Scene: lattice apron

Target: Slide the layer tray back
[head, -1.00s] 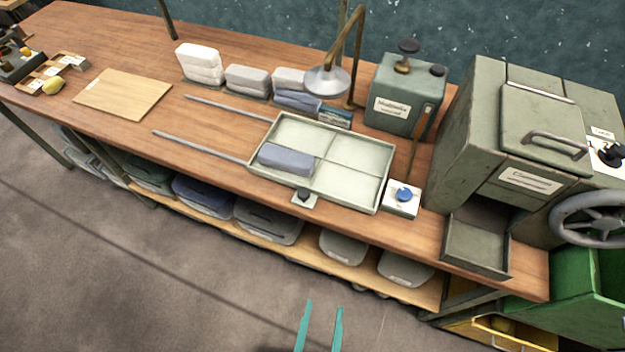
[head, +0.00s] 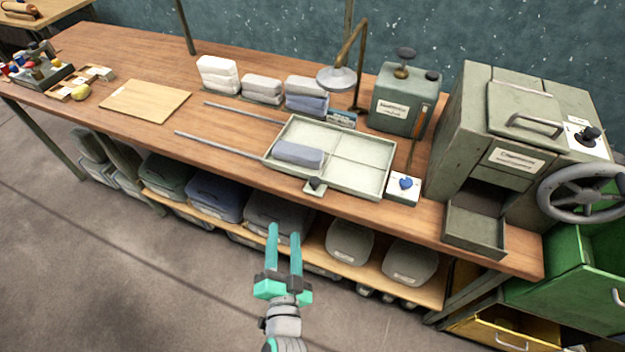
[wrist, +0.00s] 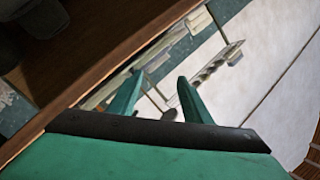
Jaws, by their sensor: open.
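The layer tray (head: 345,181) is a pale green, shallow tray with a raised rim and low dividers, on the wooden bench. A blue-grey block (head: 298,154) lies in its left front part. A small tab with a dark knob (head: 315,185) sticks out from the tray's front edge. Two grey rails (head: 222,146) run left from the tray along the bench. My gripper (head: 284,230) is open and empty, with teal fingers, in front of the bench and apart from the tray. In the wrist view my gripper's fingers (wrist: 158,95) are spread with nothing between them.
A box with a blue knob (head: 404,187) sits right of the tray. A jointed lamp (head: 338,78) and a green tank (head: 403,100) stand behind. A large green machine (head: 470,140) with a handwheel (head: 585,195) is at right. Grey bins (head: 348,240) fill the lower shelf. A board (head: 145,100) lies left.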

